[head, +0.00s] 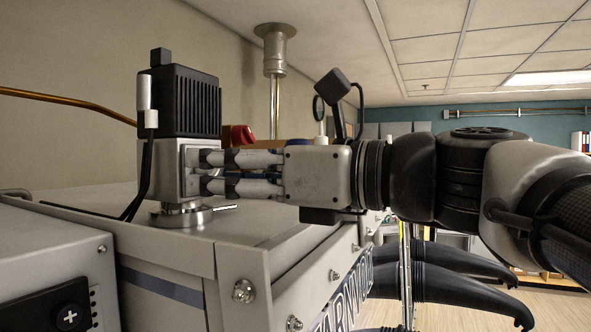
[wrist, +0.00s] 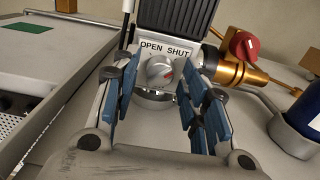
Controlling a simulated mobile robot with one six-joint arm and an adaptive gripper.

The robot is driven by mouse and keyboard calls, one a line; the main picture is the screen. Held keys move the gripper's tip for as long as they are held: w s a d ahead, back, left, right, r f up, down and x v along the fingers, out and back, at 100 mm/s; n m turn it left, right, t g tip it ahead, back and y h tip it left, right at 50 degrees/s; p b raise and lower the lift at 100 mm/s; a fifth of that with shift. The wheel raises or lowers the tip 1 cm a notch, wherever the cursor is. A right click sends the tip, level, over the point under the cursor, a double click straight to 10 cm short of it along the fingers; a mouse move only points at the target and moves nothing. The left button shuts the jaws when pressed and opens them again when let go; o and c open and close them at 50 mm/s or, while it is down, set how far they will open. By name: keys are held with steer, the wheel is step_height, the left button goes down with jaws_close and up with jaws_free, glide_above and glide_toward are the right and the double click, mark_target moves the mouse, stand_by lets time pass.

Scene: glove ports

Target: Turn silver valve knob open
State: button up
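The silver valve knob (wrist: 160,72) sits on the front of a silver valve body under a label reading OPEN on the left and SHUT on the right. It has a small red mark; its exact pointing is hard to tell. In the head view the valve body (head: 190,160) carries a black finned block, and the fingers mostly hide the knob. My gripper (head: 208,171) reaches the valve from the right, level. In the wrist view my gripper (wrist: 157,82) is open, its blue-padded fingers on either side of the knob, with visible gaps. I cannot tell whether either fingertip touches it.
A red knob (wrist: 243,45) on a brass fitting stands right of the valve. A dark blue cylinder (wrist: 307,115) is at the far right. A black cable (head: 143,180) hangs left of the valve. The grey cabinet top (head: 245,222) lies below my gripper.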

steer(key=c, duration=0.9)
jaws_close()
steer(key=shift+n, duration=0.3)
steer(key=n+b, duration=0.2)
steer(key=n, duration=0.1)
steer(key=shift+f+n, duration=0.1)
steer(key=shift+n, duration=0.3)
steer(key=n+b, duration=0.3)
steer(key=n, duration=0.1)
steer(key=shift+n, duration=0.3)
steer(key=n+b, duration=0.2)
steer(key=n, duration=0.3)
steer(key=shift+b, duration=0.35)
steer(key=shift+n+b, duration=0.7)
steer(key=shift+n, duration=1.1)
steer(key=shift+o, duration=0.2)
jaws_free()
jaws_close()
